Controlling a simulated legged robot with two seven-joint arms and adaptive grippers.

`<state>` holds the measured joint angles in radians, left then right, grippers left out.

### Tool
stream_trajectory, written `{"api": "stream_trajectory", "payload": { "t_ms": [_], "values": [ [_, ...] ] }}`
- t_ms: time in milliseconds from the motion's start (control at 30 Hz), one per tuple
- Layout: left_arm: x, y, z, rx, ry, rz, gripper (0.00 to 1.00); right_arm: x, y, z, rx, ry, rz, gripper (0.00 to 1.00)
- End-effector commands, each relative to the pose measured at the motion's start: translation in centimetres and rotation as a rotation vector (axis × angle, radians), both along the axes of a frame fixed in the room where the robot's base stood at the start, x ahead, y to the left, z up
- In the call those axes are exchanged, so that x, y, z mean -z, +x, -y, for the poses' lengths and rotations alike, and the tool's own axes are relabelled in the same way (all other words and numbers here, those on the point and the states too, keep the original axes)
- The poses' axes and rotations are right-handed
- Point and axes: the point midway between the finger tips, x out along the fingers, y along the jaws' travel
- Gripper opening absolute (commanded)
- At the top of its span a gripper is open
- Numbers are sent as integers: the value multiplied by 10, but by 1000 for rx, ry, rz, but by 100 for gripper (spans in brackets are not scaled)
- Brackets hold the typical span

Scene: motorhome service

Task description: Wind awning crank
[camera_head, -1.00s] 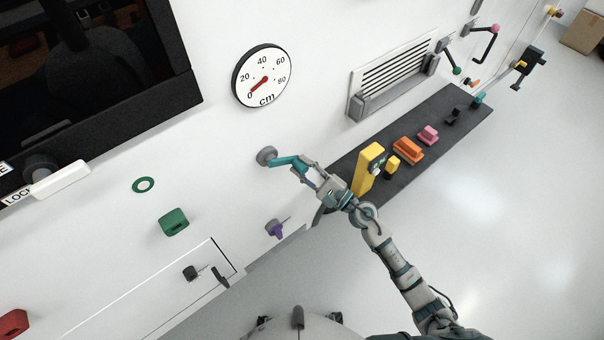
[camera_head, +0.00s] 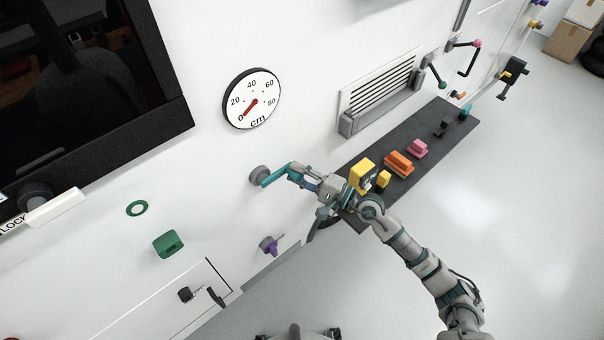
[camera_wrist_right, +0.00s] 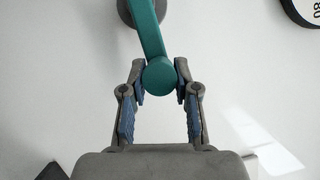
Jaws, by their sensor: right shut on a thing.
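The awning crank is a teal arm (camera_head: 275,176) on a round grey hub (camera_head: 258,174) on the white wall. It points right and slightly up from the hub in the head view. My right gripper (camera_head: 298,171) is shut on the crank's outer end. In the right wrist view the teal crank (camera_wrist_right: 150,35) ends in a round knob between the two blue-padded fingers of my right gripper (camera_wrist_right: 160,76). The round cm gauge (camera_head: 252,98) above the crank has its red needle near 0. My left gripper is not in view.
A dark shelf (camera_head: 400,182) with yellow, orange and pink blocks lies right of my gripper, close to my right forearm. A purple knob (camera_head: 269,245) is below the crank. A green block (camera_head: 168,244) and green ring (camera_head: 137,208) are to the left. A vent (camera_head: 382,92) is upper right.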

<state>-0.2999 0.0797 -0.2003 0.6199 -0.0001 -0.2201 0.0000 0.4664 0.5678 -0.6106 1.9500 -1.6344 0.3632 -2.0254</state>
Motion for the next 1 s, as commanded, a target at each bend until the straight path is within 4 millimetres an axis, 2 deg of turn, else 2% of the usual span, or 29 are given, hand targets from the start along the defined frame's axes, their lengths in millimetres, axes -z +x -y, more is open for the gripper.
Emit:
{"api": "stream_trajectory", "payload": {
  "t_ms": [367, 400, 500, 833, 1000],
  "values": [
    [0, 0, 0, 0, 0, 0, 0, -1, -1, -2, -4, -2, 5, 0],
    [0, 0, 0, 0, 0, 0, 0, -1, -1, -2, -4, -2, 5, 35],
    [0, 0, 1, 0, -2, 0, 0, -1, -1, -2, -3, -1, 5, 55],
    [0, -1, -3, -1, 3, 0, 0, -1, -3, 7, 0, 3, 3, 55],
    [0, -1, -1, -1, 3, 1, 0, 3, -16, 29, 0, 1, 0, 55]
  ]
}}
